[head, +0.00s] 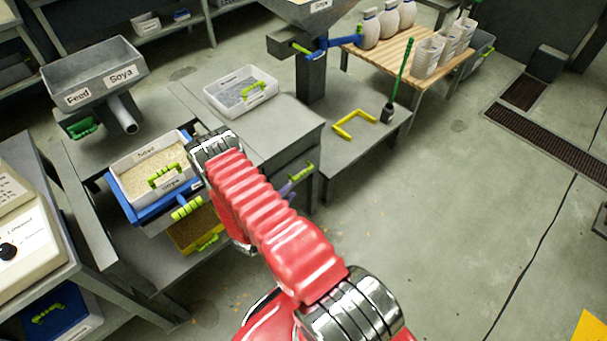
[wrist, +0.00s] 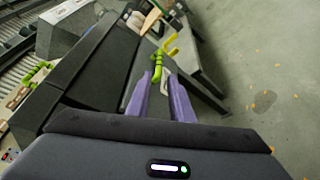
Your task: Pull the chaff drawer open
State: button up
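A yellow-green handle (head: 303,172) is on the right-hand face of the grey cabinet (head: 293,140); no label shows there, so I cannot tell for sure that it is the chaff drawer's. My gripper (head: 287,188) has purple fingers and is at this handle, partly hidden behind my red arm. In the wrist view, the two fingers of my gripper (wrist: 163,84) are apart, with a gap between the tips. The handle (wrist: 157,68) shows at the fingertips, nearer the left finger. I cannot tell whether they touch. The drawer front is mostly hidden.
A white bin (head: 240,92) with a green handle stands on the cabinet. A low bench (head: 365,150) holds a yellow bracket (head: 354,124) and a brush (head: 389,112). A white bin of meal (head: 150,180) sits in a blue tray at left. Floor at right (head: 450,220) is clear.

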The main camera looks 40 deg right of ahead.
aim_at(302, 176)
jog(key=shift+d, duration=0.1)
jog(key=x, duration=1.3)
jog(key=shift+d+f, duration=0.1)
jog(key=shift+d, duration=0.15)
jog(key=shift+c, duration=0.7)
grip_shut()
jog(key=shift+a, duration=0.15)
